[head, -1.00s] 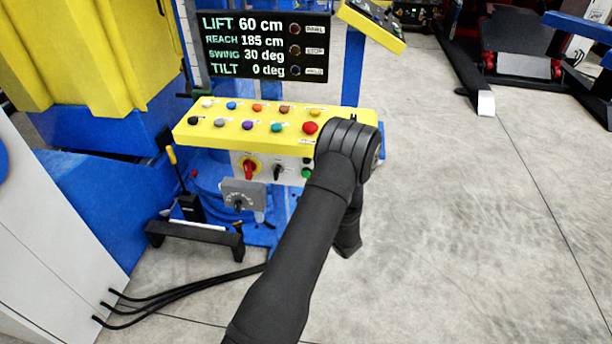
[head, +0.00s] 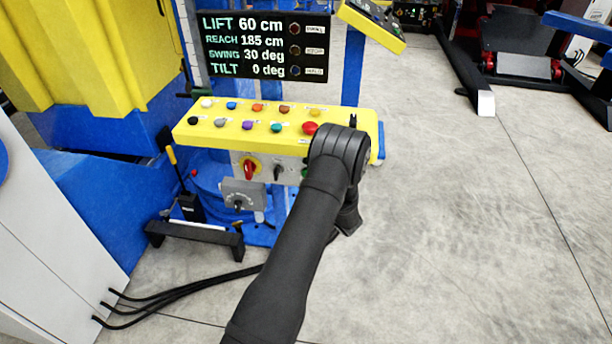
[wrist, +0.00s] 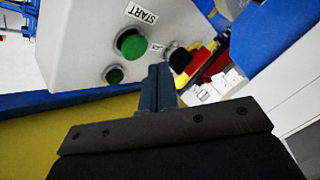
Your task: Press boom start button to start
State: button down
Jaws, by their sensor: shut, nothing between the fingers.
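In the wrist view, a large green button (wrist: 131,43) with a metal ring sits on a pale panel beside a label reading START. I cannot tell the exact gap to the panel. In the head view my arm covers most of the green controls; only a sliver of green (head: 305,172) shows, and the fingertips are hidden.
The yellow console (head: 235,135) carries several coloured buttons, including a red one (head: 310,128). A red knob (head: 250,168) and a black knob (head: 278,172) are on its front. A display (head: 250,45) stands behind, reading lift, reach, swing and tilt.

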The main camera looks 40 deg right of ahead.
jog(key=shift+w+d, duration=0.4)
jog(key=shift+d, duration=0.05)
dwell(1.8)
jog(key=shift+w+d, duration=0.3)
jog(key=shift+w+d, duration=0.3)
dwell(1.0)
jog(key=shift+s+a, duration=0.6)
jog(key=shift+a, duration=0.05)
jog(key=shift+s, duration=0.1)
jog(key=shift+s+a, duration=1.7)
jog(key=shift+a, duration=0.05)
jog(key=shift+w+d, duration=0.1)
